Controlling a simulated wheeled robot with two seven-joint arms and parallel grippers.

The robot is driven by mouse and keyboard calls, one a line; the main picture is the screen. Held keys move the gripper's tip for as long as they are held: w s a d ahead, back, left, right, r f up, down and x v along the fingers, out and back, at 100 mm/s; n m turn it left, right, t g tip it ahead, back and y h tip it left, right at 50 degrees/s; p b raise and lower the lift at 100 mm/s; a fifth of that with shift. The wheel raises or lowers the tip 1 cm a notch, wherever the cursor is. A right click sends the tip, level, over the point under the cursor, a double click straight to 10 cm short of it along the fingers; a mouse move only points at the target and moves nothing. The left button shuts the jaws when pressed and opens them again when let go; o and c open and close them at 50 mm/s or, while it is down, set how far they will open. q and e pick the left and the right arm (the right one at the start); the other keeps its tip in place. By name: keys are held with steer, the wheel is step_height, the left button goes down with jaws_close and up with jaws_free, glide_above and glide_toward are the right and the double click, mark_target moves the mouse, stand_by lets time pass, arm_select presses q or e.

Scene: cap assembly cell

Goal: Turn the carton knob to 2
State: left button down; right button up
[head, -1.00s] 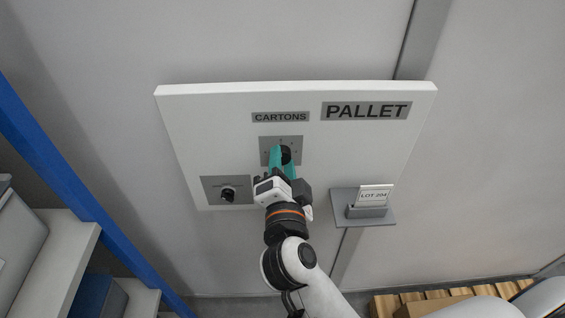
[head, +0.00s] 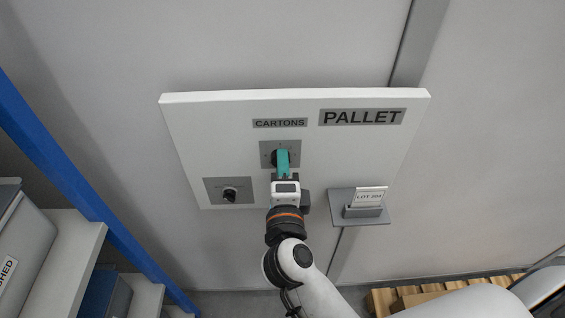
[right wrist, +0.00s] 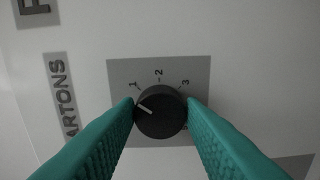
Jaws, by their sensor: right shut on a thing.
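The carton knob (right wrist: 160,117) is a round black knob on a grey plate (right wrist: 117,70) below the CARTONS label (head: 280,123). In the right wrist view its white pointer line points up and left, close to the 1 mark and away from the 2 (right wrist: 158,73). My right gripper (head: 282,158) is shut on the knob, with one teal finger on each side of it. In the head view the fingers cover much of the knob; a dark edge shows at their left. My left gripper is not in view.
A second black knob (head: 230,195) sits on a grey plate at the board's lower left. A LOT 204 card (head: 369,197) stands in a grey holder at lower right. The PALLET label (head: 362,117) is at upper right. A blue rack post (head: 75,185) stands at left.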

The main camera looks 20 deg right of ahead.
steer(key=shift+m+b, duration=0.3)
steer(key=shift+m, duration=4.9)
steer(key=shift+r, duration=0.1)
steer(key=o, duration=0.7)
steer(key=shift+o, duration=1.4)
steer(key=shift+w, duration=0.15)
